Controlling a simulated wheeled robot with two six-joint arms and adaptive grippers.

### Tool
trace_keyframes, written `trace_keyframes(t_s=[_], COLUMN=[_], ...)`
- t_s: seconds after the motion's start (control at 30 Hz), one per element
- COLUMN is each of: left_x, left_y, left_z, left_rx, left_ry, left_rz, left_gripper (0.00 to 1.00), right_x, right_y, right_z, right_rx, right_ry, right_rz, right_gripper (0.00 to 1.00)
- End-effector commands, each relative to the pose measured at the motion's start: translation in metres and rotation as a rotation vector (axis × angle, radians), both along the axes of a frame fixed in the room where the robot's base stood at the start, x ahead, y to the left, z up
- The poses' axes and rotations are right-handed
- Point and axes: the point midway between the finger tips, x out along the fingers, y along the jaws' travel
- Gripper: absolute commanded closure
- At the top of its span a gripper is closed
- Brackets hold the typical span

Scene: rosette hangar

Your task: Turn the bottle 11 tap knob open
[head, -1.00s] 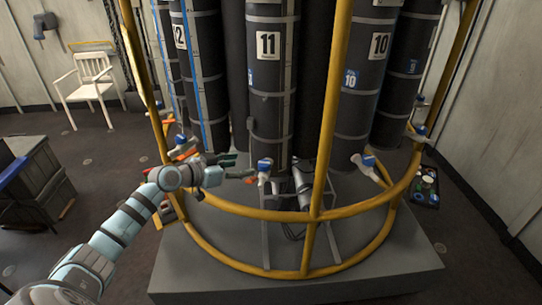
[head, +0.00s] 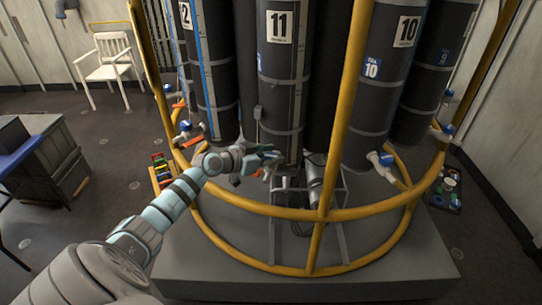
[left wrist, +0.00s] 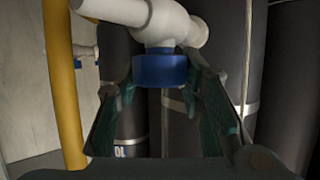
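Bottle 11 (head: 283,75) is a tall dark cylinder behind the yellow rail, with its number on a white label. In the left wrist view its tap shows as a white valve body (left wrist: 158,22) with a blue knob (left wrist: 161,69). My left gripper (head: 268,157) is at the tap, low on the bottle, and mostly hides it in the head view. In the left wrist view its dark green fingers (left wrist: 160,88) stand on either side of the blue knob, open; firm contact cannot be made out. My right gripper is not in view.
The yellow rail (head: 270,213) curves around the bottles, with an upright post (head: 345,120) right of bottle 11. Bottle 10 (head: 393,60) and its blue-knobbed tap (head: 384,161) stand to the right. A white chair (head: 112,62) is at the back left.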

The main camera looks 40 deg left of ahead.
Motion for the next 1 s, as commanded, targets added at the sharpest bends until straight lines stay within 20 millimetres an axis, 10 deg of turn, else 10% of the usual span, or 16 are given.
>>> trace_keyframes(t_s=[0.13, 1.0], left_x=[0.0, -0.002], left_y=[-0.001, -0.001], left_z=[0.0, 0.0], left_rx=[-0.003, -0.007], left_ry=[0.001, 0.002], left_rz=[-0.001, 0.395], left_gripper=[0.93, 0.93], right_x=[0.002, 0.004], right_y=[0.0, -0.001], right_z=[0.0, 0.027], right_rx=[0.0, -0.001], right_ry=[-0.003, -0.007], right_rz=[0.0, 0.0], right_gripper=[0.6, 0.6])
